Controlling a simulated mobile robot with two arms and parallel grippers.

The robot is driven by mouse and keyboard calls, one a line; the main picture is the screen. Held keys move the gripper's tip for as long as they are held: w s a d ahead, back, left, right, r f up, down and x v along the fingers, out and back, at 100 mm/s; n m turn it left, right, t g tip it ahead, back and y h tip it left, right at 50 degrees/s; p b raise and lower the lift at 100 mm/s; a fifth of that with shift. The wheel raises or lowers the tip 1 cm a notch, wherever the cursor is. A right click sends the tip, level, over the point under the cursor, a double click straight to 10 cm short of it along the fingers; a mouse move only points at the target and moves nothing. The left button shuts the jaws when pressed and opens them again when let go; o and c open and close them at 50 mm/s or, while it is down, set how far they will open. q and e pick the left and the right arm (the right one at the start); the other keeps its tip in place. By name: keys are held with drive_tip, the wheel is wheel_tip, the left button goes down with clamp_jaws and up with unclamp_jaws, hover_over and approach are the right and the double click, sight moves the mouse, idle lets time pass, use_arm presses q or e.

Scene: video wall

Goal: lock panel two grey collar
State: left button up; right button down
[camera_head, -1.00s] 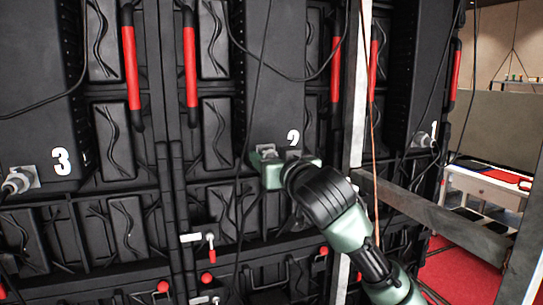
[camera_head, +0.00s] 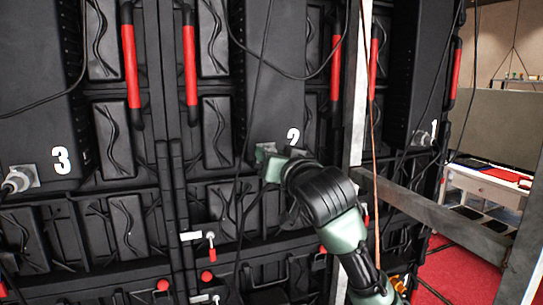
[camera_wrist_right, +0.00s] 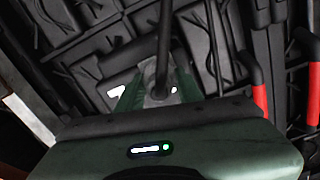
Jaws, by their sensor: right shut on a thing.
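Panel two (camera_head: 292,95) is the black box with a white "2" in the middle of the head view. My right gripper (camera_head: 264,158) is at its lower edge, just left below the number, and hides most of the connector there. In the right wrist view, the gripper's green fingers (camera_wrist_right: 156,90) are shut on the grey collar (camera_wrist_right: 160,97), with a dark cable (camera_wrist_right: 164,45) running out from it. Whether the collar is locked cannot be seen. My left gripper is not in view.
Panel three (camera_head: 35,135) and panel one (camera_head: 412,90) stand to either side, each with a grey connector and cable. A metal post (camera_head: 356,100) and crossbar (camera_head: 440,215) are close to my right arm. Loose cables hang before the wall.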

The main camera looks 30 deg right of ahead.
drive_tip(key=m+p, duration=0.1)
drive_tip(key=m, duration=0.4)
drive_tip(key=shift+d+m+p, duration=0.1)
drive_tip(key=shift+m+p, duration=0.3)
drive_tip(key=shift+m, duration=0.3)
drive_tip(key=c, duration=0.9)
unclamp_jaws()
drive_tip(key=b+v, duration=0.1)
drive_tip(key=v, duration=0.7)
drive_tip(key=shift+d+b, duration=0.1)
drive_tip(key=shift+b, duration=0.2)
drive_tip(key=shift+w, duration=0.1)
